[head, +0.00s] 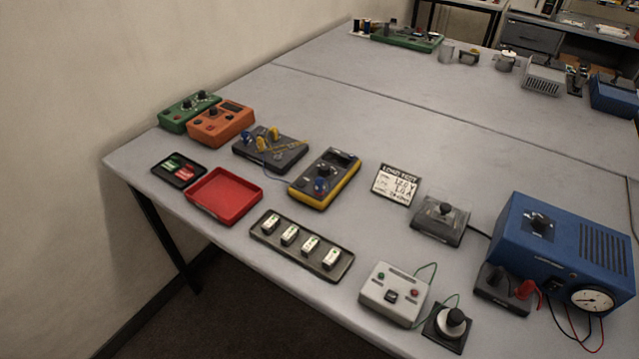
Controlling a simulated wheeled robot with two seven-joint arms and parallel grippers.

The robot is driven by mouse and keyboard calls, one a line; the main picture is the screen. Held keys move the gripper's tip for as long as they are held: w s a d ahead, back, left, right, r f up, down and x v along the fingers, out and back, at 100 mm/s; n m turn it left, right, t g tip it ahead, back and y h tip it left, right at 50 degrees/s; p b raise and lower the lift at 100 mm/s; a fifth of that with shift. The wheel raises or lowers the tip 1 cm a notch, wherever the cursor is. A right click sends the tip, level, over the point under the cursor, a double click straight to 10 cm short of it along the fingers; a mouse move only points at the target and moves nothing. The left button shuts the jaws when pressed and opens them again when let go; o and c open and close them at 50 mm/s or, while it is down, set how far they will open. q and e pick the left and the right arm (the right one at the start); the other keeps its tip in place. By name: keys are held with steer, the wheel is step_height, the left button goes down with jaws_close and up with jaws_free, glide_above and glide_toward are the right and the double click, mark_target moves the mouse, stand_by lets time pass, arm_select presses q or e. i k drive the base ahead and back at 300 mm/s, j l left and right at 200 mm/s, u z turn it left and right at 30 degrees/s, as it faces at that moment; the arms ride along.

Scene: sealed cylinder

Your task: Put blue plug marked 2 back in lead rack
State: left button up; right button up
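A dark rack (287,158) at the left of the near table holds a blue plug (247,138) and yellow plugs (262,141); it looks like the lead rack. Another blue plug (320,186) stands on the lower part of the yellow-and-black meter (345,181). A thin pale blue lead runs from the rack area toward the meter. The number on either blue plug is too small to read, so I cannot tell which is marked 2. Neither of my grippers is in view.
An empty red tray (223,195), a dark tray (262,239) with several white blocks and a white button box (395,293) line the front. A blue power supply (560,245) stands right.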

mark_target(318, 184)
steer(key=j+z, duration=0.1)
steer(key=z, duration=0.55)
steer(key=j+z, duration=0.75)
steer(key=j, duration=0.3)
steer(key=j+z, duration=0.4)
steer(key=k+j, duration=0.1)
steer(key=j, duration=0.3)
steer(key=k+j, duration=0.1)
steer(key=j, duration=0.3)
steer(key=k+j+z, duration=0.1)
steer(key=j, duration=0.35)
steer(key=k+j, duration=0.1)
steer(key=j, duration=0.3)
steer(key=k+j, duration=0.15)
steer(key=j, duration=0.25)
